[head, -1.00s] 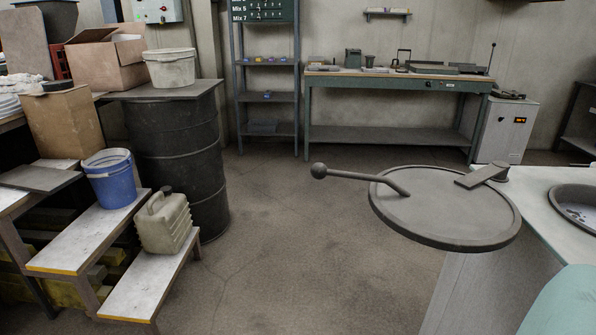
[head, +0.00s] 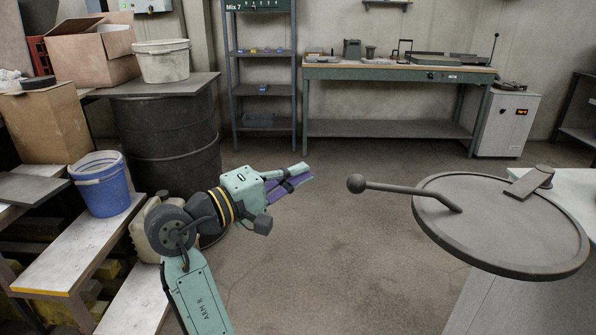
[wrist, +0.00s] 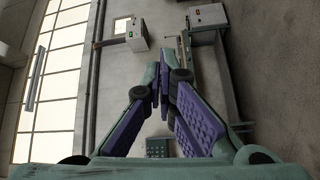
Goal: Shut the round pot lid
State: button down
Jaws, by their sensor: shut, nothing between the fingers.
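The round pot lid (head: 500,222) is a flat dark grey disc at the right of the head view. It is swung out to the side on a hinge arm (head: 530,182) and hangs past the edge of the pale counter. Its long handle with a ball end (head: 357,184) points left. My gripper (head: 305,175) is left of the ball end, a short gap away in the picture, and touches nothing. In the wrist view my gripper's fingers (wrist: 165,85) are together and empty. The lid does not show in the wrist view. The pot opening is out of the head view.
A dark drum (head: 165,130), a blue bucket (head: 98,185) and wooden steps (head: 75,250) stand at the left. A workbench (head: 395,75) and a grey cabinet (head: 505,125) stand at the back. The floor between is open.

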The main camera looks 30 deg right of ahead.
jog(key=s+d+p, duration=0.2)
jog(key=d, duration=0.5)
jog(key=shift+s+f, duration=0.15)
jog(key=shift+s, duration=0.2)
